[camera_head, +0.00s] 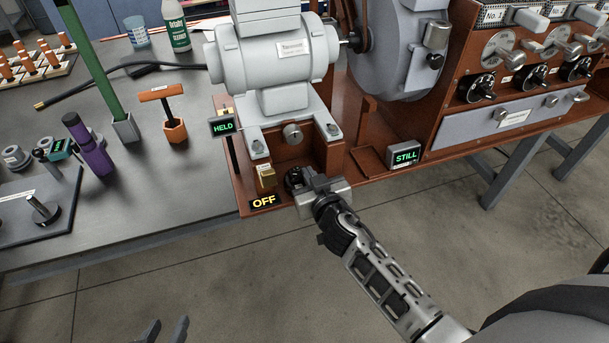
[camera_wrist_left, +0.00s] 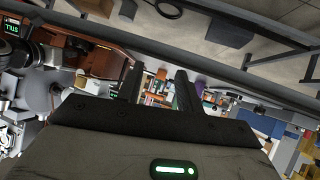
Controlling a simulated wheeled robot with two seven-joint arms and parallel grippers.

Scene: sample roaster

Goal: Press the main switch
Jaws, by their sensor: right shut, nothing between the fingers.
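The small brass-coloured switch (camera_head: 266,177) stands at the front left corner of the brown machine base, just behind a sign reading OFF (camera_head: 263,202). My right gripper (camera_head: 297,181) comes in from the lower right. It is shut and empty, with its dark fingertips at the base's front edge, a little right of the switch. Whether the fingertips touch the base is not clear. My left gripper (camera_head: 166,330) shows only its fingertips at the bottom edge of the head view. Its fingers are apart and empty, also in the left wrist view (camera_wrist_left: 158,88).
The grey motor (camera_head: 270,50) stands behind the switch, with a HELD sign (camera_head: 223,126) at its left. A STILL sign (camera_head: 405,154) is to the right. A purple tool (camera_head: 88,145) and an orange-handled tool (camera_head: 173,130) stand on the grey table. Floor space in front is clear.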

